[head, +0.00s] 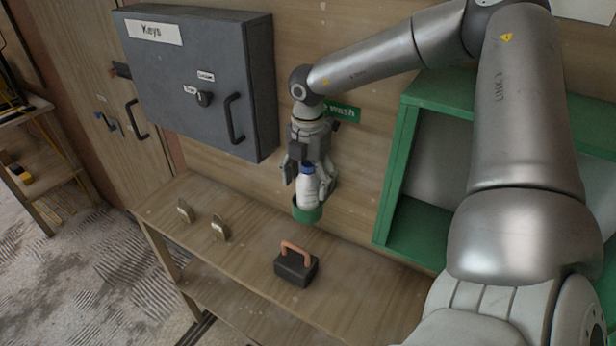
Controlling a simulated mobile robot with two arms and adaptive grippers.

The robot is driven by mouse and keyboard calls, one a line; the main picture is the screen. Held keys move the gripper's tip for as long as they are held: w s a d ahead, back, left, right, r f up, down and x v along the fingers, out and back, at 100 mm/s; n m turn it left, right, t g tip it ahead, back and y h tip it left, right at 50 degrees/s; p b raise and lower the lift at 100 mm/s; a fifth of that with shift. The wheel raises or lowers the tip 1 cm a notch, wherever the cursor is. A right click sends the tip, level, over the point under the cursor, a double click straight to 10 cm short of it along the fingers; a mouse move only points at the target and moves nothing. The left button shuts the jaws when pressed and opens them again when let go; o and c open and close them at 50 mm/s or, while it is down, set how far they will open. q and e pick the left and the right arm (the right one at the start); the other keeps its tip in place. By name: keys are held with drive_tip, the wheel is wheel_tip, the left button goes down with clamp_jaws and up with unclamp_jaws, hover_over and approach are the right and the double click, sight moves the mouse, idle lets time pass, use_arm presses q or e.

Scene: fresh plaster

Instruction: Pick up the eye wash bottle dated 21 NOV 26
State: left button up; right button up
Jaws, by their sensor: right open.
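A white bottle with a blue cap (307,191) stands upright in a green round holder (306,214) on the wooden wall. A green sign (343,112) above it is partly covered by my arm; the letters "wash" show. No date can be read on the bottle. My right gripper (309,180) points down at the bottle from above. It is open, with its fingers around the bottle's upper part. I cannot tell whether a finger touches it. My left gripper is not in view.
A grey key cabinet (200,75) is on the wall at left; an open green cabinet (396,175) is at right.

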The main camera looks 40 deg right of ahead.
drive_tip(key=shift+a+r, duration=0.1)
drive_tip(key=c, duration=1.3)
